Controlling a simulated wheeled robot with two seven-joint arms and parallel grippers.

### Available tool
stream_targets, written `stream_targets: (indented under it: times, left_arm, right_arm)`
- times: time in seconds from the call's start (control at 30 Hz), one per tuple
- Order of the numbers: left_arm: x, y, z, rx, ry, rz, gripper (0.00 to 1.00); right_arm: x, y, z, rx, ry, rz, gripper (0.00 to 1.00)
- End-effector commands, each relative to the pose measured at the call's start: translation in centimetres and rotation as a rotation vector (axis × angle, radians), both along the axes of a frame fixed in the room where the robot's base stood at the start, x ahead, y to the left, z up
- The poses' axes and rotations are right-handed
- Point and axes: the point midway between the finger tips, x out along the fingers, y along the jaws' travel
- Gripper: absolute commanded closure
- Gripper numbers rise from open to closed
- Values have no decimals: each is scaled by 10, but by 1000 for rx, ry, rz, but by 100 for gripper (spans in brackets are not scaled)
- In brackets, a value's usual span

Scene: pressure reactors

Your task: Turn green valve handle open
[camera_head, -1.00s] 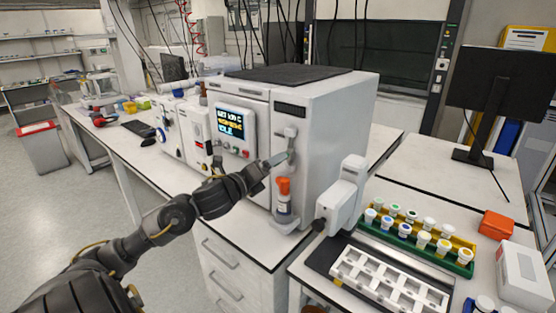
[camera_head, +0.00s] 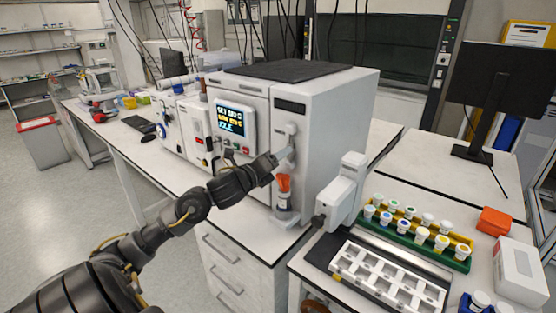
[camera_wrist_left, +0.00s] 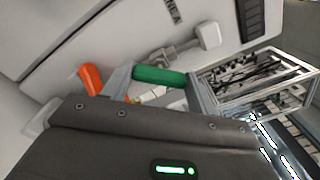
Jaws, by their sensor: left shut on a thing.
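The green valve handle (camera_wrist_left: 160,76) shows in the left wrist view as a rounded green bar beside a metal fitting on the white reactor front. In the head view it is hidden by my gripper. My left gripper (camera_head: 284,158) is at the right side of the reactor (camera_head: 335,130), just above an orange-topped part (camera_head: 284,183). It is shut on the green handle, with its fingers beside it in the left wrist view (camera_wrist_left: 155,88). The orange part also shows there (camera_wrist_left: 91,78), left of the handle. My right gripper is not in view.
A white bench device (camera_head: 345,190) stands just right of the reactor. A rack of capped vials (camera_head: 462,263) and a white tray (camera_head: 390,280) lie on the right bench. A monitor (camera_head: 500,80) stands behind.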

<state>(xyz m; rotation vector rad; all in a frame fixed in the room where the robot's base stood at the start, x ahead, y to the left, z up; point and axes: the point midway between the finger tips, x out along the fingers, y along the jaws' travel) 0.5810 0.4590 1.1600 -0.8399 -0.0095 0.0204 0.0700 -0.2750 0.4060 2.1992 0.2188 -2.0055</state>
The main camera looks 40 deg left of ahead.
Motion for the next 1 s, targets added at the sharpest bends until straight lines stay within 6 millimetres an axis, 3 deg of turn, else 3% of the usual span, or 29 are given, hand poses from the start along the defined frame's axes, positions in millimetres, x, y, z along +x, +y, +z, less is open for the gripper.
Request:
stream_targets:
  times: [0.37,1.0]
  left_arm:
    - [0,0,0,-79,0,-1,65]
    - [0,0,1,-566,-10,0,65]
  right_arm:
    - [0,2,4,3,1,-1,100]
    - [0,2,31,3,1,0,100]
